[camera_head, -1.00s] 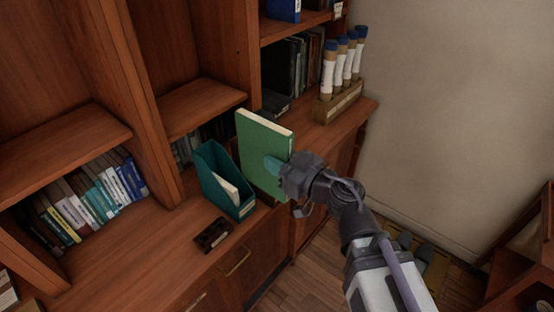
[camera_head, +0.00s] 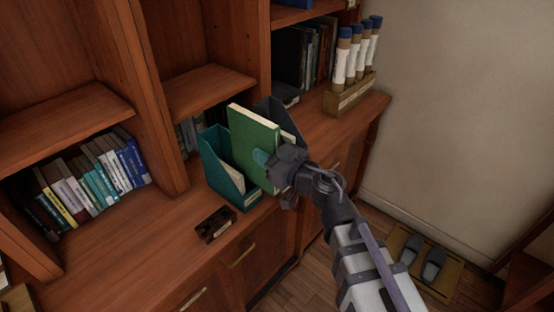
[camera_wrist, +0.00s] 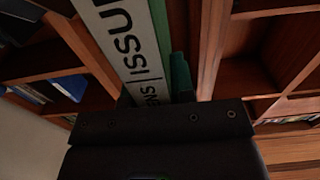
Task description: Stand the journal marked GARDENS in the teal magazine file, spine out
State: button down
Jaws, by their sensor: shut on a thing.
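My gripper (camera_head: 262,158) is shut on a green journal (camera_head: 250,140) and holds it upright, with pale page edges on top. In the wrist view its pale spine label (camera_wrist: 130,45) faces my gripper; I read "NS" and "ISSU", the rest is cut off or hidden. The teal magazine file (camera_head: 213,168) stands on the counter just left of the journal, open at the top, with something pale inside. The journal overlaps the file's right side in the head view; I cannot tell whether its lower edge touches the file.
A dark grey file (camera_head: 272,107) stands behind and right of the journal, partly hidden. A small dark tray (camera_head: 216,224) lies in front of the teal file. Shelved books (camera_head: 95,175) are at left, and a wooden rack of rolled tubes (camera_head: 350,92) at right.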

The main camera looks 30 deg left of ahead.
aim_at(239, 153)
jog(key=x, duration=0.6)
jog(key=f+b+x, duration=0.1)
jog(key=x, duration=0.3)
notch_tip(239, 153, down, 3)
jog(key=b, duration=0.3)
jog(key=shift+d+f, duration=0.1)
jog(key=shift+f, duration=0.1)
jog(key=shift+f+b, duration=0.55)
jog(key=shift+b, duration=0.15)
jog(key=shift+s, duration=0.1)
jog(key=c, duration=0.9)
grip_release()
jog(key=shift+c, duration=0.8)
